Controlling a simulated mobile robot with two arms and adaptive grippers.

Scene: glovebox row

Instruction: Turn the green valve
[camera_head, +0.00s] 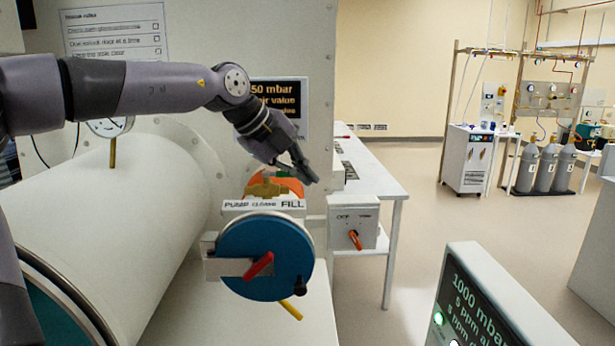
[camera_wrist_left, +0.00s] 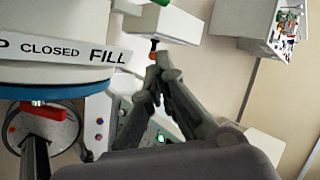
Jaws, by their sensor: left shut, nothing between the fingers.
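My left gripper (camera_head: 303,172) is shut and empty, pointing down and to the right, above and right of the PUMP/CLOSED/FILL label (camera_head: 250,205). In the wrist view its fingers (camera_wrist_left: 158,85) come together right of the label (camera_wrist_left: 60,50). A brass fitting (camera_head: 268,188) stands behind the label. My right gripper is not in view.
A white cylindrical chamber (camera_head: 110,215) fills the left. A switch box with an orange handle (camera_head: 355,240) sits right of the disc. A display panel (camera_head: 470,310) stands at the lower right. The floor beyond the white table (camera_head: 375,180) has open room.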

